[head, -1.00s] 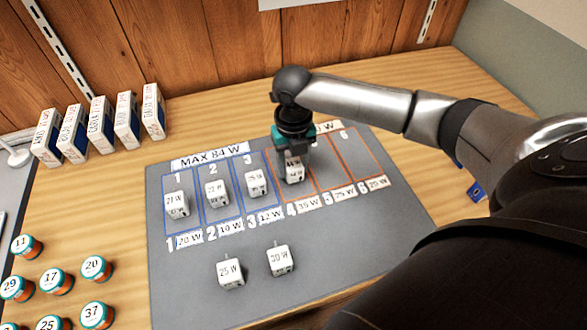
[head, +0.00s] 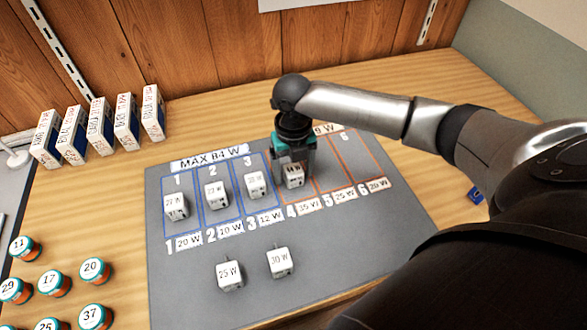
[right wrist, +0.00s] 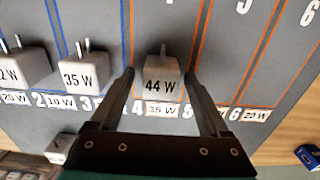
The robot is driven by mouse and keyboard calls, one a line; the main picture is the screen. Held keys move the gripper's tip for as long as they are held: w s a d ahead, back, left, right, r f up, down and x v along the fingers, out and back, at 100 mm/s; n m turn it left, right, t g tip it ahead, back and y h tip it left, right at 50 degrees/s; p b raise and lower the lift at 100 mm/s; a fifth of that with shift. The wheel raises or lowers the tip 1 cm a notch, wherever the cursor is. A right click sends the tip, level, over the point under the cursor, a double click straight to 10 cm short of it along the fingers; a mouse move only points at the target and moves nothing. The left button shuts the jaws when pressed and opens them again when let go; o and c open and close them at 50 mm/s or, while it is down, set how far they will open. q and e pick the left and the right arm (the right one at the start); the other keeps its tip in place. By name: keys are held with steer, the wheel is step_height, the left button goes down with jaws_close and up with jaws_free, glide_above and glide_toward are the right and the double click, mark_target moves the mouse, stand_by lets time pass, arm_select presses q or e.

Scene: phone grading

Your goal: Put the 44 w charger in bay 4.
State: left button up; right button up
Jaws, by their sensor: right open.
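The 44 W charger (right wrist: 161,77) is a white cube with prongs on top. It sits upright in bay 4, inside the orange lines, above the bay's 35 W label (right wrist: 161,109). It also shows in the head view (head: 294,176), partly covered from above by my gripper. My right gripper (head: 293,163) is open over it; in the right wrist view its fingers (right wrist: 164,85) stand on either side of the charger with gaps between. My left gripper is out of view.
White chargers stand in bay 1 (head: 176,206), bay 2 (head: 216,195) and bay 3 (head: 254,185). A 25 W charger (head: 230,276) and a 30 W charger (head: 279,262) sit on the front of the grey mat (head: 330,250). Bays 5 and 6 look empty. Boxes (head: 100,126) and round jars (head: 53,282) stand at left.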

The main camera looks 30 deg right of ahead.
mark_target(293, 169)
step_height(293, 169, up, 12)
steer(key=p, duration=0.3)
steer(key=shift+r, duration=0.2)
steer(key=shift+f, duration=0.1)
